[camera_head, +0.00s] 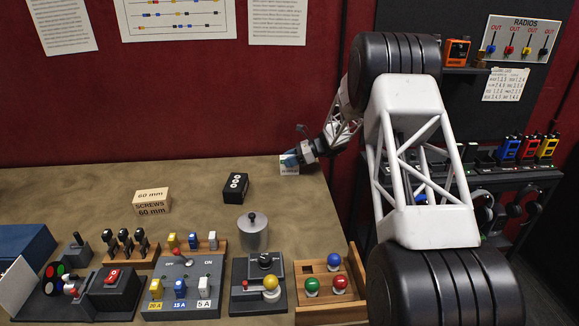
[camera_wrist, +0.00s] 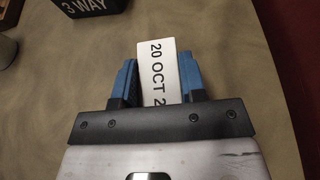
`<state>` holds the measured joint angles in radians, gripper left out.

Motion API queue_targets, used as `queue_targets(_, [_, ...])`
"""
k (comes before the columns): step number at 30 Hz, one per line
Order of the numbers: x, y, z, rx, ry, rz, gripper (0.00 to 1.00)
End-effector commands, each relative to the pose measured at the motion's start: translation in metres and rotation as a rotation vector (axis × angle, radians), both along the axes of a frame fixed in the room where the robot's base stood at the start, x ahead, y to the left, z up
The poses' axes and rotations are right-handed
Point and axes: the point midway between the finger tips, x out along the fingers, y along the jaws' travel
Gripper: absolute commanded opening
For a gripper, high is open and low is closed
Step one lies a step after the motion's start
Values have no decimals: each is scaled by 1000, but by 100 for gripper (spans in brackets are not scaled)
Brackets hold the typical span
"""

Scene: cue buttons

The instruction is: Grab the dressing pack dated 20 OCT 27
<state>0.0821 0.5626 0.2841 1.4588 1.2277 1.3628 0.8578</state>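The dressing pack (camera_wrist: 158,70) is a small white block. In the wrist view its face reads "20 OCT 2", with the last part of the date hidden by my gripper. My gripper (camera_wrist: 157,82) has its two blue fingers on either side of the pack; a narrow gap seems to show at the left finger, and contact on the right is unclear. In the head view the pack (camera_head: 289,169) stands at the table's right back edge, partly covered by my gripper (camera_head: 291,160).
A black "3 WAY" box (camera_wrist: 86,4) lies left of the pack; it also shows in the head view (camera_head: 235,188). A cardboard screws box (camera_head: 151,202), a metal lidded pot (camera_head: 253,233) and control panels (camera_head: 183,285) stand farther left and nearer. The table around the pack is clear.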

Motion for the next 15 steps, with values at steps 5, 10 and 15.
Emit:
queue_targets(5, [0, 0, 0, 0, 0, 0, 15])
queue_targets(10, [0, 0, 0, 0, 0, 0, 15])
queue_targets(15, [0, 0, 5, 0, -1, 0, 15])
